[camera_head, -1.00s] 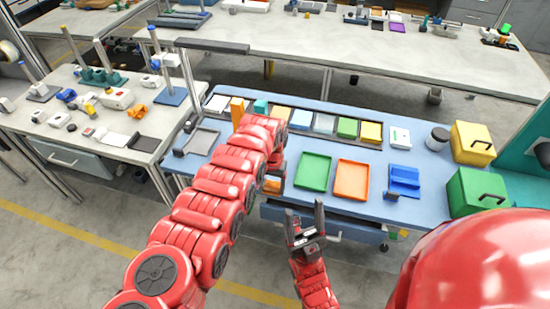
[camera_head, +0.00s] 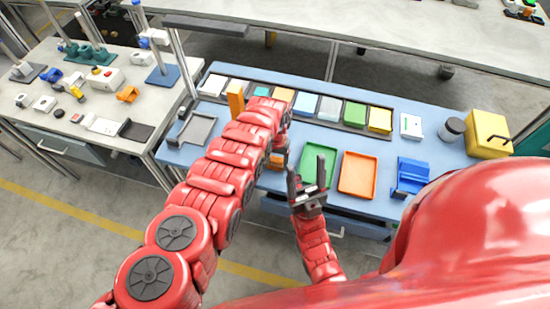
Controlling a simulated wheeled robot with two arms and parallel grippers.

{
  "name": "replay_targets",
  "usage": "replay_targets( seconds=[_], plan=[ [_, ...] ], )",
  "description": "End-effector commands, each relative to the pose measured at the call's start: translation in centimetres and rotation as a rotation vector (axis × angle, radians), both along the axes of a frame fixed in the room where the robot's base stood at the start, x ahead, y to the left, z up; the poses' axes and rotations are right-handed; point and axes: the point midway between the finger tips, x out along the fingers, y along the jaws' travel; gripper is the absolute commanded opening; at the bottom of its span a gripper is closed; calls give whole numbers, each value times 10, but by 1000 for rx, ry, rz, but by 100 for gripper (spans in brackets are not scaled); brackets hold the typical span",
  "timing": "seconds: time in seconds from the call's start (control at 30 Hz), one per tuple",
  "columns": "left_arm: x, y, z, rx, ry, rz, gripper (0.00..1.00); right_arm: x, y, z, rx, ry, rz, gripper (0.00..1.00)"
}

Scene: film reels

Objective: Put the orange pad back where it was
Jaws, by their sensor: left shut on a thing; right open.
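My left arm reaches over the blue table from the lower left. Its gripper (camera_head: 279,150) is mostly hidden by its own wrist and points down, shut on a small orange thing (camera_head: 277,161), apparently the orange pad. This thing shows only in part, left of the green tray (camera_head: 314,164). A row of coloured pads lies in a dark rack (camera_head: 341,123) at the back, with teal, light orange, light blue, grey, green and yellow pads visible. My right gripper (camera_head: 306,172) is open and empty, in front of the green tray.
An orange tray (camera_head: 357,174) and a blue holder (camera_head: 411,175) stand right of the green tray. An upright orange block (camera_head: 235,98) stands near the rack's left part. A grey tray (camera_head: 197,129) lies at left; a yellow box (camera_head: 488,134) stands at right.

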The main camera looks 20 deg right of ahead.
Motion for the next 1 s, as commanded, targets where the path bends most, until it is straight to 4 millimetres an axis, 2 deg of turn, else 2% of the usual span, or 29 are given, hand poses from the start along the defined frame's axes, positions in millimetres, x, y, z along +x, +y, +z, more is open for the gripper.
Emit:
replay_targets(
  seconds=[0.17,0.2,0.33,0.57,0.73,1.0],
  plan=[
    [0,0,-5,-1,-1,0,22,0,0,-6,0,0,0,62],
    [0,0,-5,-1,-1,0,76,0,0,-6,0,0,0,62],
    [0,0,-4,-1,-1,0,99,0,0,-4,0,0,0,62],
    [0,0,-3,-1,-1,0,100,0,0,-4,0,0,0,62],
    [1,-1,5,-1,0,0,100,0,0,0,0,0,0,62],
    [1,-1,30,-1,-1,-2,100,0,0,0,0,0,0,62]
  ],
)
